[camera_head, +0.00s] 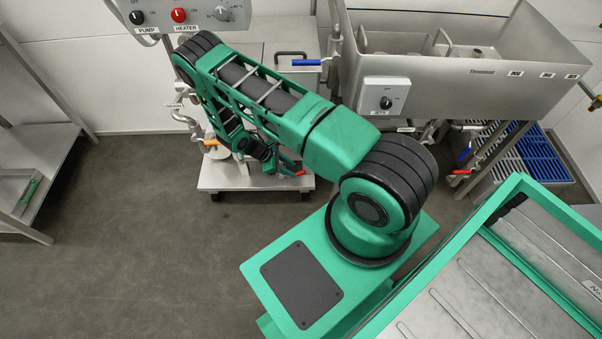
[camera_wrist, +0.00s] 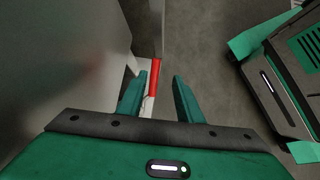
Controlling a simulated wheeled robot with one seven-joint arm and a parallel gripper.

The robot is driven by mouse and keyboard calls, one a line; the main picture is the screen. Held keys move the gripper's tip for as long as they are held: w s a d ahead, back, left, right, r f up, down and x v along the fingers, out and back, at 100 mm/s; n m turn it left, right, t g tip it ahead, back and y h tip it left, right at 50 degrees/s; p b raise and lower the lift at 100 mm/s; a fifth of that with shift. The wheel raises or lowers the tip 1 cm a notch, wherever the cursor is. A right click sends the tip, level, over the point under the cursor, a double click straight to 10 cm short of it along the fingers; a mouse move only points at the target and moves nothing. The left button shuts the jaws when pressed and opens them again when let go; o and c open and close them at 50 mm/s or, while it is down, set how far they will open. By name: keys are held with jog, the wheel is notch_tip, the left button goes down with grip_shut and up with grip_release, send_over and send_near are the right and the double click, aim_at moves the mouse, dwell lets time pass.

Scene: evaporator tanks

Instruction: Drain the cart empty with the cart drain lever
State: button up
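A red-handled lever (camera_wrist: 155,75) shows in the wrist view between the two fingers of my gripper (camera_wrist: 158,97), nearer the left finger. The fingers stand apart, with a clear gap on the lever's right. I cannot tell whether the left finger touches it. In the head view my gripper (camera_head: 284,165) is low at the front of the steel cart (camera_head: 240,183), and the red lever (camera_head: 300,173) shows just beside it. The lever's valve body is mostly hidden. No label on this lever can be read.
A smooth steel wall (camera_wrist: 65,65) fills the left of the wrist view, close to my gripper. An orange-handled valve (camera_head: 211,142) is left of the arm. Floor (camera_head: 130,230) at left is clear.

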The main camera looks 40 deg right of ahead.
aim_at(303, 172)
jog(key=d+f, duration=0.2)
jog(key=s+d+f+t+y, duration=0.1)
jog(key=d+f, duration=0.1)
jog(key=d+f+t+y, duration=0.1)
jog(key=d+f, duration=0.1)
jog(key=shift+s+f+n, duration=0.2)
jog(key=shift+s+n, duration=0.1)
jog(key=shift+s, duration=0.05)
dwell(0.5)
grip_shut()
